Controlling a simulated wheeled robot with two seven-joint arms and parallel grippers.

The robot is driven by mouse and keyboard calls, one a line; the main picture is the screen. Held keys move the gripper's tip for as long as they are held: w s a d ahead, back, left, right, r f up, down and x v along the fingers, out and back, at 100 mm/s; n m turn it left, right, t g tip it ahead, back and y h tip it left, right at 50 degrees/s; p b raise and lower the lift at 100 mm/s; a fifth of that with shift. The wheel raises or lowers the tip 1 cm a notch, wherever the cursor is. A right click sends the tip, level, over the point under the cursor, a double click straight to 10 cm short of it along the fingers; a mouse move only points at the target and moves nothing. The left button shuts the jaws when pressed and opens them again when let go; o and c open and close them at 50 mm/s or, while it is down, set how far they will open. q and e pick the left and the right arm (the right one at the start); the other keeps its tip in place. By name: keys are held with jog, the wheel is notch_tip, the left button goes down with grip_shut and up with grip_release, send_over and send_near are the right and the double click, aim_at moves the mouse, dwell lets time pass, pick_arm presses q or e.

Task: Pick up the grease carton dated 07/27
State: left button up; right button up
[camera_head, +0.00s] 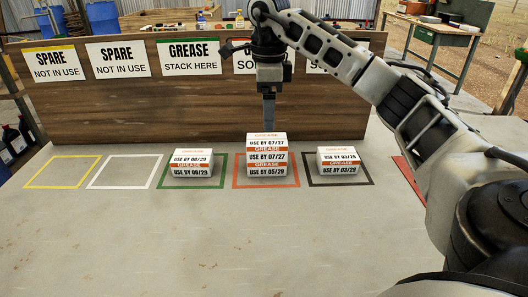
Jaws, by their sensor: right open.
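The grease carton dated 07/27 (267,156) is white with an orange band. It lies on top of a carton marked 05/29 (267,171), inside the red square (236,185). My right gripper (268,125) points straight down at the top carton's back edge, seen edge-on. It is open, and its fingertips are close above or behind the carton; whether they touch it I cannot tell. A carton marked 08/29 (193,170) sits in the green square (162,184). A carton marked 03/29 (339,168) sits in the dark square (310,183). My left gripper is out of view.
The yellow square (35,186) and white square (93,187) on the left of the table are empty. A wooden board (130,108) with white signs stands behind the squares. My right arm covers some signs and the table's right side. The front of the table is clear.

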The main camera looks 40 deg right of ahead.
aim_at(267, 139)
notch_tip(267, 139, down, 5)
jog(key=shift+r, duration=0.2)
jog(key=shift+w+d+f, duration=0.1)
jog(key=shift+w+f, duration=0.1)
jog(key=shift+f, duration=1.15)
jog(key=shift+w+d+f, duration=0.1)
jog(key=shift+w+f, duration=0.1)
jog(key=shift+f, duration=1.1)
jog(key=c, duration=1.1)
